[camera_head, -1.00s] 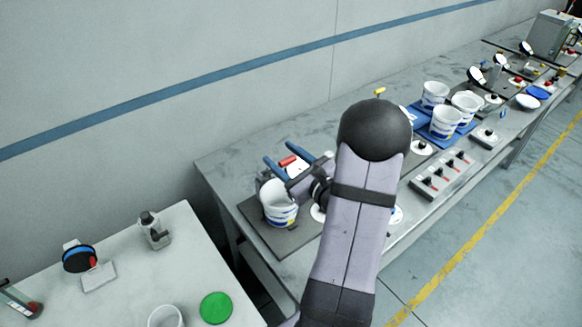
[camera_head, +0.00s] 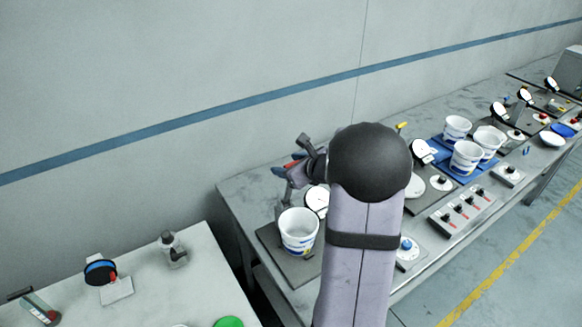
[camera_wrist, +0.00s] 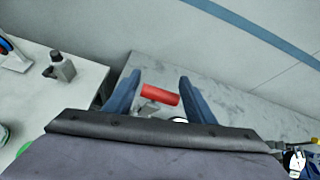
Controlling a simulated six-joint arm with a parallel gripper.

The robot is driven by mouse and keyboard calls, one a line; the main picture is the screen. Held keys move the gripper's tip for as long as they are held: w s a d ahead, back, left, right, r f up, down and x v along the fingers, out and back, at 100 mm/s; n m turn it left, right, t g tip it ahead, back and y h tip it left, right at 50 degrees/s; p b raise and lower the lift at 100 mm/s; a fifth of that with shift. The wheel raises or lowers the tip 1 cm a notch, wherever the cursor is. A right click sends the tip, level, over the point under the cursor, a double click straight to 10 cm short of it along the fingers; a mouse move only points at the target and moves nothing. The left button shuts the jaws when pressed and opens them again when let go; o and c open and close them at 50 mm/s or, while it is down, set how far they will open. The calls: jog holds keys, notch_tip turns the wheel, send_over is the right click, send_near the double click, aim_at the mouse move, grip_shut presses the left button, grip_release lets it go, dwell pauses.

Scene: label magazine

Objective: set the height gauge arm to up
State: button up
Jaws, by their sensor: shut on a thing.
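The height gauge arm's red grip (camera_wrist: 160,95) shows between the blue fingers of my gripper (camera_wrist: 158,93) in the wrist view. My gripper is shut on it. A short grey stem below the grip is partly hidden by my gripper's body. In the head view, my gripper (camera_head: 281,170) is above the near left end of the long bench, with a little of the red grip (camera_head: 291,165) showing. A white round dial (camera_head: 317,199) stands just below it. The rest of the gauge is hidden behind my wrist and arm.
A white and blue tub (camera_head: 299,231) stands on a dark plate (camera_head: 275,243) below my gripper. To the right are more tubs on a blue tray (camera_head: 452,169) and a switch panel (camera_head: 462,212). A separate table (camera_head: 195,290) is at the left.

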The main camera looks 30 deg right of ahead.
jog(key=shift+w+f+g, duration=0.4)
jog(key=shift+w+g, duration=0.15)
jog(key=shift+g, duration=0.05)
dwell(1.8)
jog(key=o, duration=1.5)
jog(key=shift+c, duration=0.2)
jog(key=shift+s+d+r, duration=0.1)
jog(key=shift+s+r, duration=0.05)
jog(key=shift+r, duration=0.4)
jog(key=b+v, duration=0.1)
jog(key=v, duration=0.5)
jog(key=shift+s+f, duration=0.15)
jog(key=shift+c, duration=0.7)
